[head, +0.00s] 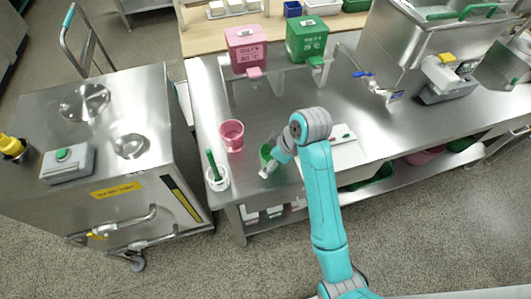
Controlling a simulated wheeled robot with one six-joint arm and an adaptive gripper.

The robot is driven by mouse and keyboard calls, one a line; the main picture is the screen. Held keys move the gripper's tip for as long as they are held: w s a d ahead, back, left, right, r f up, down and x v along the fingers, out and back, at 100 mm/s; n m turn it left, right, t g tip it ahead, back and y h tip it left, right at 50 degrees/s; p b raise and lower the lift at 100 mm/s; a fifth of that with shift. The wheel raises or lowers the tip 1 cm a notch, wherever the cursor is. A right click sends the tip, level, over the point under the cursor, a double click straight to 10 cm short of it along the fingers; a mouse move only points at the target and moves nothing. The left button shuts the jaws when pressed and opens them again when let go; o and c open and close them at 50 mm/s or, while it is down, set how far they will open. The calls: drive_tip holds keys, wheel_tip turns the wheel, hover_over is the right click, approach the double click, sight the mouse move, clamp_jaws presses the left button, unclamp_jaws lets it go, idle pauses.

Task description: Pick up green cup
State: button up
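The green cup (265,152) stands on the steel table near its front edge, partly hidden behind my gripper. My gripper (266,172), at the end of the teal arm, is right at the cup's front side in the head view. It is small and partly overlaps the cup, so I cannot tell whether the fingers touch it or are open or shut.
A pink cup (232,134) stands to the left of the green cup. A white holder (218,180) with a green-handled tool is at the front left corner. A white board (345,148) lies to the right. Pink (247,48) and green (307,40) bins stand behind.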

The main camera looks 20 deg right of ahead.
drive_tip(key=c, duration=1.2)
drive_tip(key=shift+r, duration=0.15)
